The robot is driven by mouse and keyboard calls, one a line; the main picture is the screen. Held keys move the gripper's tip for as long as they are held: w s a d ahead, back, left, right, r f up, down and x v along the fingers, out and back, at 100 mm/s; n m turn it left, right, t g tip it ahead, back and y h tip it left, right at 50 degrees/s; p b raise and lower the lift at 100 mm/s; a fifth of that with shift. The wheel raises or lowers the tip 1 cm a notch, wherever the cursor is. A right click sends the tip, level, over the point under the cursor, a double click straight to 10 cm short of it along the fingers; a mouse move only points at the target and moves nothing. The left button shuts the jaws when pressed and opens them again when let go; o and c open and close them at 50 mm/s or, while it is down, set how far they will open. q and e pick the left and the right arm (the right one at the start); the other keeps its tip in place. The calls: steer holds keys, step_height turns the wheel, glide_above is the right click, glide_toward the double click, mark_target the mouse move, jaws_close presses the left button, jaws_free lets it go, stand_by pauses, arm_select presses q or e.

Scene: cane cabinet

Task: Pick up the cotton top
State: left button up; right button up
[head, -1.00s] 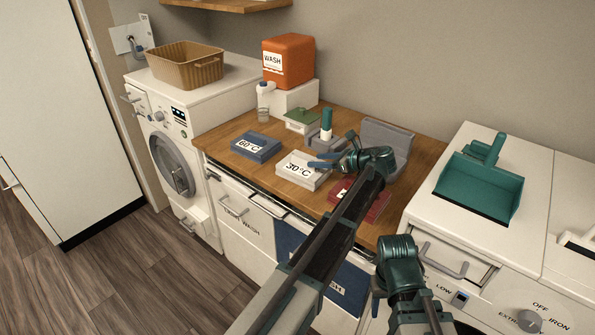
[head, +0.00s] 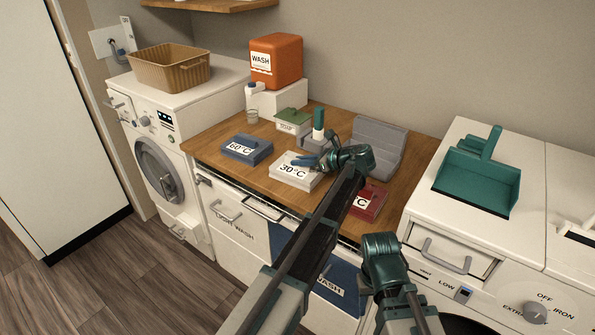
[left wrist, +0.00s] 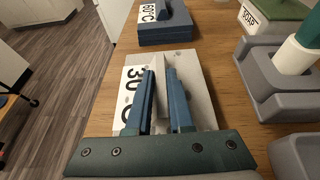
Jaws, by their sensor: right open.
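I cannot pick out a cotton top by its look or label. A white block marked 30°C (head: 294,172) lies on the wooden counter; it also shows in the left wrist view (left wrist: 199,72). My left gripper (head: 303,161) is low over this block. In the left wrist view its two blue fingers (left wrist: 160,85) stand a little apart with a pale raised ridge of the block between them. I cannot tell whether they grip it. My right gripper (head: 368,291) hangs empty and open in front of the counter, its fingertips partly hidden.
A blue 60°C block (head: 246,149) is left of the white one, a red block (head: 369,203) right. A grey holder (head: 378,147) and a green-lidded box (head: 293,121) stand behind. A teal dustpan (head: 477,180) lies on the right machine. Open drawers jut out in front.

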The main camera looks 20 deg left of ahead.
arm_select(q)
jaws_close()
stand_by(0.9)
steer(key=shift+r, duration=0.15)
stand_by(0.3)
step_height(320, 180, up, 3)
steer(key=p, duration=0.3)
steer(key=shift+r+p, duration=0.4)
steer(key=shift+p, duration=0.15)
steer(key=s+a, duration=0.1)
steer(key=s, duration=1.5)
steer(key=shift+a+r+p, duration=0.4)
steer(key=shift+r+p, duration=0.05)
